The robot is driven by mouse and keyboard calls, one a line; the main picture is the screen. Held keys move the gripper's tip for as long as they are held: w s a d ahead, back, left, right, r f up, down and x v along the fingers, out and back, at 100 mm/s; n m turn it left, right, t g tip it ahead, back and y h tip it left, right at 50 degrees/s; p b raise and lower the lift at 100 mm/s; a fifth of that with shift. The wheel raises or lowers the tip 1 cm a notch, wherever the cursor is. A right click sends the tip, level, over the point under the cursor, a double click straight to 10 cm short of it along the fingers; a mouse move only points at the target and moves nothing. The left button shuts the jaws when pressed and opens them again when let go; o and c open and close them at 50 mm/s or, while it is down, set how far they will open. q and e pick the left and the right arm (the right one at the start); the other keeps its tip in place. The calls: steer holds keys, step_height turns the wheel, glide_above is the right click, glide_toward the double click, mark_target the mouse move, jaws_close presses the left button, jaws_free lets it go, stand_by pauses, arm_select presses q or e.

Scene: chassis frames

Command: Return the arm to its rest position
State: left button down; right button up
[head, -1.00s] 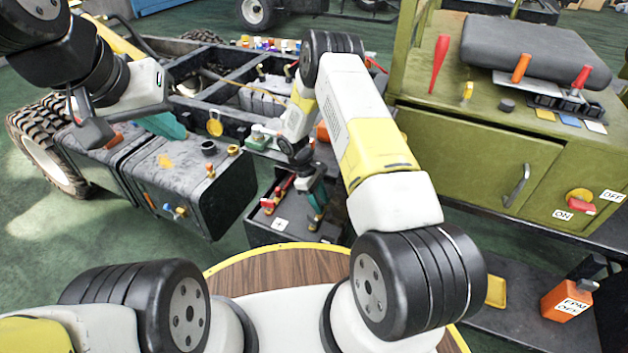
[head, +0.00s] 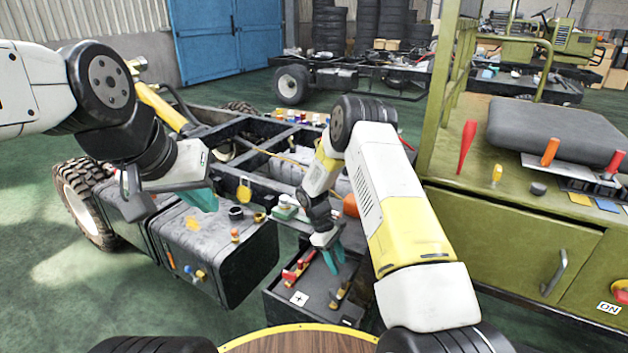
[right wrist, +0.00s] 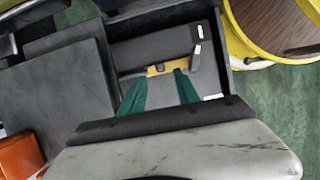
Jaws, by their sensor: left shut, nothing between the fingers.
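My left arm comes in from the left in the head view. Its gripper (head: 205,200) has teal fingers, shut and empty, above the dark box on the near side of the chassis frame. My right arm reaches forward and down in the middle of the head view. Its gripper (head: 334,258) is over the black battery-like tray (head: 284,308). In the right wrist view the two teal fingers of the right gripper (right wrist: 160,80) stand apart. A yellow and grey tool (right wrist: 160,69) lies in the tray just beyond the fingertips, and I see no grip on it.
The chassis frame (head: 268,152) with wheels spans the middle. A grey-black box (head: 215,240) with a yellow padlock (head: 244,190) above it is at left. An olive cabinet (head: 510,245) with screwdrivers on top stands at right. Green floor (head: 90,300) is clear at lower left.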

steer(key=s+d+r+m+t+y, duration=0.1)
steer(key=s+r+m+t, duration=0.15)
steer(key=r, duration=1.15)
steer(key=s+d+r+m+t+y, duration=0.1)
steer(key=s+r+m+y, duration=0.15)
steer(key=r, duration=1.25)
steer(key=s+r+m+t+y, duration=0.1)
steer(key=s+r+m+t, duration=0.1)
steer(key=s+r, duration=0.4)
steer(key=s+r+m+t+y, duration=0.1)
steer(key=s+r+m+t, duration=0.2)
steer(key=s+r, duration=0.4)
steer(key=s, duration=0.8)
steer(key=shift+s+r, duration=0.2)
steer(key=shift+r, duration=0.05)
steer(key=shift+o, duration=0.2)
